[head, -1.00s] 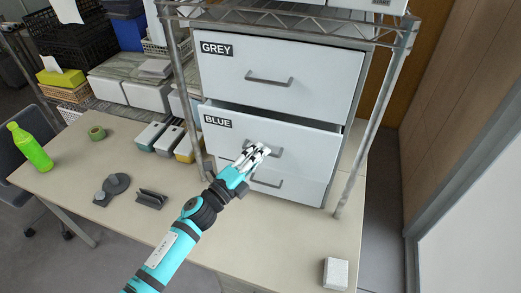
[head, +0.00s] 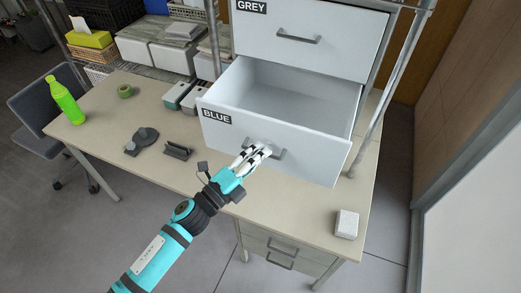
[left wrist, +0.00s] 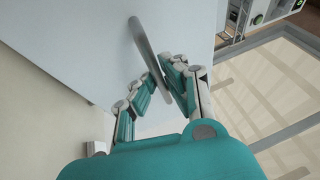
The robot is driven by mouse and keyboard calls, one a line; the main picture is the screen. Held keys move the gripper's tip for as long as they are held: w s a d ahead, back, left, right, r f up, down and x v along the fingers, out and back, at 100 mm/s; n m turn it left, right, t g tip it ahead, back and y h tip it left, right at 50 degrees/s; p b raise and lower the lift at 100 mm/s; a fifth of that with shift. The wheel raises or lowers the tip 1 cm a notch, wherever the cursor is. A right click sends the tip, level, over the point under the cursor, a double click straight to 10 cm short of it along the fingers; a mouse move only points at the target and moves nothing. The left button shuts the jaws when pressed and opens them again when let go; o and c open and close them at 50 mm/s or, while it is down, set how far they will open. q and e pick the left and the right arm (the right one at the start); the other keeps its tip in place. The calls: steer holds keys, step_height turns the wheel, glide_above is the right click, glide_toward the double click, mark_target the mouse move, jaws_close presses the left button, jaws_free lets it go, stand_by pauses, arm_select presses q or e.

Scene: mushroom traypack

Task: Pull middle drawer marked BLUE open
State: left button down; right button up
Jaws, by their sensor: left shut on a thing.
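The middle drawer marked BLUE (head: 315,150) stands well out of the cabinet in the head view, and its inside looks empty. Its grey handle (head: 279,154) is on the front face and also shows in the left wrist view (left wrist: 145,48). My left gripper (head: 262,150) is at the handle's left part, shut on it. In the left wrist view the fingers of the left gripper (left wrist: 162,75) close around the handle's near end. The drawer marked GREY (head: 310,38) above is shut. My right gripper is not in view.
A white block (head: 346,224) lies on the table (head: 215,195) at the right. A green bottle (head: 66,101), a tape roll (head: 125,91) and dark holders (head: 177,151) stand at the left. Metal rack posts (head: 385,92) flank the cabinet.

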arm_select(q)
steer(key=shift+f, duration=0.2)
steer(key=c, duration=1.4)
jaws_free()
steer(key=shift+r, duration=0.1)
steer(key=v, duration=1.2)
